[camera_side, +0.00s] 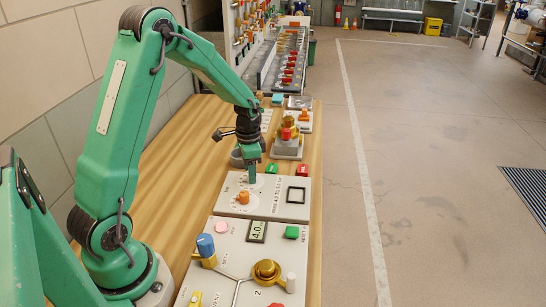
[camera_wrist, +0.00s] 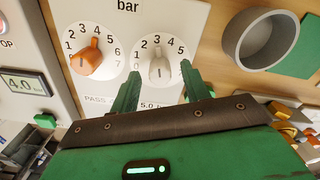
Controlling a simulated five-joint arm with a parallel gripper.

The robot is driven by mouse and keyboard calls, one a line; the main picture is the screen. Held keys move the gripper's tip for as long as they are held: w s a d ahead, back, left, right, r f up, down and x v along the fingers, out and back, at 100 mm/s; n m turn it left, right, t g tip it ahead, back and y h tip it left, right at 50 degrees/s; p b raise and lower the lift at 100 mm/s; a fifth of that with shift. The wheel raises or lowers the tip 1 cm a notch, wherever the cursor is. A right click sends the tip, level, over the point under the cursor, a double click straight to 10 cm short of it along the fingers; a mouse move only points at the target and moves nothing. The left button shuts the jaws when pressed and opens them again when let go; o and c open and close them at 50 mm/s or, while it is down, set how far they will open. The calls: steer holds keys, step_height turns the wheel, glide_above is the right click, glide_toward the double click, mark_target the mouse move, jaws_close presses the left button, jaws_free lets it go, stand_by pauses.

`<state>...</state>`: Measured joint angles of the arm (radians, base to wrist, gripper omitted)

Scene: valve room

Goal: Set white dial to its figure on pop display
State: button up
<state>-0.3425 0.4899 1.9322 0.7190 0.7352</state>
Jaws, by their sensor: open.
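The white dial (camera_wrist: 159,68) sits on a pale panel with figures around it in the wrist view. I cannot tell exactly which figure it points at. My gripper (camera_wrist: 162,74) is open, with one finger on either side of the picture just below the dial. In the side view my gripper (camera_side: 252,179) points down at the panel (camera_side: 226,209), hiding the white dial. A display (camera_wrist: 28,83) reads 4.0 in the wrist view. It also shows in the side view (camera_side: 257,231). I cannot read any "pop" label there.
An orange dial (camera_wrist: 86,56) sits left of the white one. The panel carries a printed pass range and a black square frame (camera_side: 297,195). A grey round cup (camera_wrist: 268,38) stands nearby. The nearer panel holds a brass valve (camera_side: 266,271) and a green button (camera_side: 292,232).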

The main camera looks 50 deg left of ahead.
steer(key=shift+c, duration=0.3)
steer(key=c, duration=0.9)
steer(key=shift+n, duration=0.4)
steer(key=n, duration=0.8)
steer(key=shift+n, duration=0.3)
steer(key=n, duration=0.4)
steer(key=shift+n, duration=0.3)
steer(key=n, duration=0.4)
